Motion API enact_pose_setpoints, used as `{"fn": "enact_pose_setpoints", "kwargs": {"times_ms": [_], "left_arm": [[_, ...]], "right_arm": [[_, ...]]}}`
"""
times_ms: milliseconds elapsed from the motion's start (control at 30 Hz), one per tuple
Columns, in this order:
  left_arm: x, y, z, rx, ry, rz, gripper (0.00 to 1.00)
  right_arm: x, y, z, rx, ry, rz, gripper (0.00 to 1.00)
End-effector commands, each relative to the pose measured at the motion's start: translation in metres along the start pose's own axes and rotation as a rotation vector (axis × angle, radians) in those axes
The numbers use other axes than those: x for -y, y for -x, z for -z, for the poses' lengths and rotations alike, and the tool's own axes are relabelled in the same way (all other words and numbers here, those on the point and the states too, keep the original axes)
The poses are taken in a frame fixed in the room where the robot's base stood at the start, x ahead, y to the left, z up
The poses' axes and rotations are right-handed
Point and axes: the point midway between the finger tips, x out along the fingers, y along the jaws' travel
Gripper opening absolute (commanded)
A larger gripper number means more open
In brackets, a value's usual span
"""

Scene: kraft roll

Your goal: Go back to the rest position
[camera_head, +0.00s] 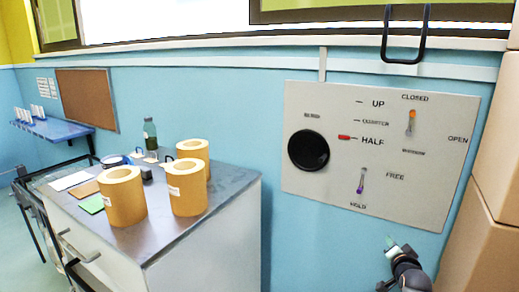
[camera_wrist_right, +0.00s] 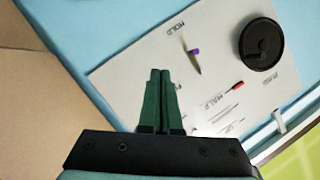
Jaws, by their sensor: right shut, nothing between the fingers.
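My right gripper (camera_head: 394,249) is low at the right in the head view, in front of the blue wall and below the control panel (camera_head: 330,185). In the right wrist view its green fingers (camera_wrist_right: 160,100) are together with nothing between them. The panel carries a black round knob (camera_head: 309,150), a red pointer near HALF (camera_head: 344,137), an orange-tipped lever (camera_head: 410,122) near CLOSED, and a purple-tipped lever (camera_head: 361,181) between FREE and HOLD. The gripper appears apart from the panel. My left gripper is not in view.
A grey-topped cabinet (camera_head: 225,190) at the left bears three kraft rolls (camera_head: 122,197), a dark bottle (camera_head: 150,134) and flat sheets (camera_head: 90,204). Stacked tan boxes (camera_head: 492,190) stand at the right edge. A blue shelf (camera_head: 55,129) is on the far left wall.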

Motion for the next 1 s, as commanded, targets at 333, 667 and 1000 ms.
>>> {"fn": "enact_pose_setpoints", "kwargs": {"times_ms": [333, 667, 1000], "left_arm": [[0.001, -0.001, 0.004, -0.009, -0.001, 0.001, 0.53], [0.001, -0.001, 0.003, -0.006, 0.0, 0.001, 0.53], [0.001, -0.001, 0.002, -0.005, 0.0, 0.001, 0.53]], "right_arm": [[-0.141, 0.008, -0.061, 0.217, 0.494, -0.175, 0.0], [-0.144, 0.01, -0.066, 0.303, 0.968, -0.146, 0.0], [-0.157, 0.078, -0.172, 0.398, 1.059, -0.023, 0.0]]}}
